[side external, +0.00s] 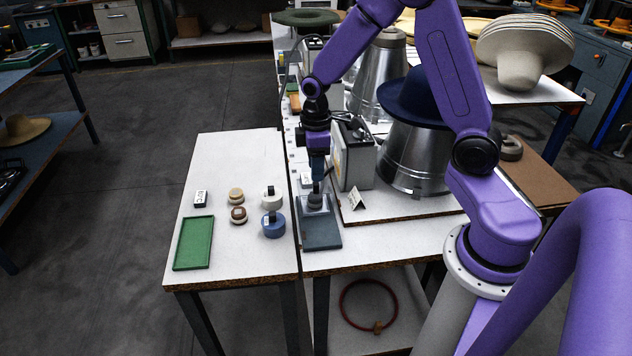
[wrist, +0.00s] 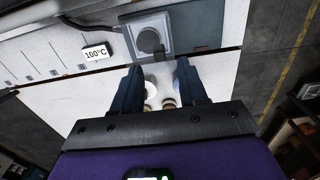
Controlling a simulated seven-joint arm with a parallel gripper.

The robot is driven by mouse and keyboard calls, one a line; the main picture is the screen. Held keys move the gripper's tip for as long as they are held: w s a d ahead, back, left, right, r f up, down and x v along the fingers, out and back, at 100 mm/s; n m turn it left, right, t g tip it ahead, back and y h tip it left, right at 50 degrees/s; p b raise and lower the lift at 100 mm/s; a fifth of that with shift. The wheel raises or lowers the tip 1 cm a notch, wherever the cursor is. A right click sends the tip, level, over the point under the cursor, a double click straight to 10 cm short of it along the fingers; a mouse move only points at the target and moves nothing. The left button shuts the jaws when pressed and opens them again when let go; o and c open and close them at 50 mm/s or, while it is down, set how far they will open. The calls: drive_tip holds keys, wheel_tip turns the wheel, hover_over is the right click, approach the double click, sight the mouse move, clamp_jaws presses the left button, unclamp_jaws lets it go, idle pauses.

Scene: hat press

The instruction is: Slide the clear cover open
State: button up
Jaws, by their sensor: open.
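The clear cover (side external: 316,204) is a small see-through box over a dark round knob on a blue-grey base plate (side external: 321,237). In the wrist view the clear cover (wrist: 150,35) shows near the top, with the dark knob inside and the base plate (wrist: 205,28) extending to the right. My gripper (side external: 317,178) points down just above the cover in the side view. In the wrist view my gripper (wrist: 161,82) has its two blue fingers spread apart, with no object clearly held. Whether a fingertip touches the cover cannot be told.
A grey box (side external: 353,155) and a metal hat press (side external: 413,160) with a navy hat stand close right. A green tray (side external: 194,243), blue spool (side external: 273,224) and several small round pieces lie on the left table. A 100°C label (wrist: 96,52) sits near the cover.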

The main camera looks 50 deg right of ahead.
sight(315, 192)
drive_tip(key=shift+f, duration=2.7)
clamp_jaws()
